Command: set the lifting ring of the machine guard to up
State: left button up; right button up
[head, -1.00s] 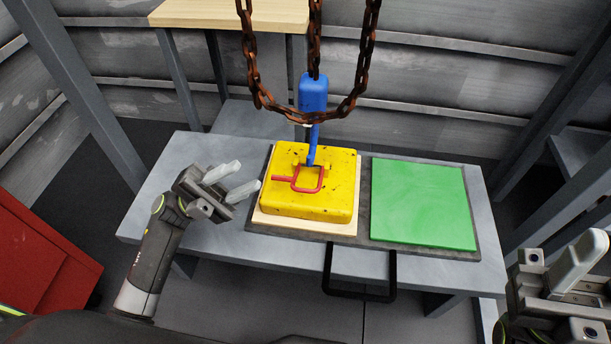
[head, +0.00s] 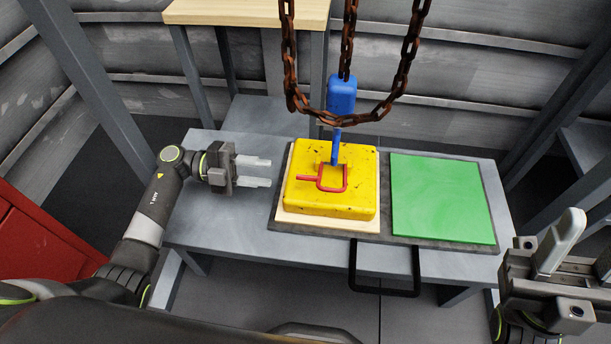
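The machine guard (head: 357,204) is a yellow block on a light wooden board on the grey bench. Its red lifting ring (head: 346,178) lies flat on the top face, with a short red bar (head: 308,178) sticking out to the left. The blue hoist hook (head: 341,96) hangs from above, its lower end at the far side of the ring; I cannot tell whether it touches. My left gripper (head: 262,172) is open and empty, left of the guard, fingers pointing right towards the red bar. My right gripper (head: 560,270) is at the lower right, apart from the guard, its fingers spread and empty.
Rusty chains (head: 347,40) hang above the guard and loop in front of the hook. A green pad (head: 440,198) lies right of the guard on the dark tray (head: 385,237), which has a black handle (head: 384,292) in front. The bench's left end (head: 215,225) is clear.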

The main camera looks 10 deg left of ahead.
aim_at(305, 176)
pick_arm(q)
jog(key=d+b, duration=0.1)
jog(key=d, duration=0.9)
jog(key=shift+d, duration=0.15)
grip_shut()
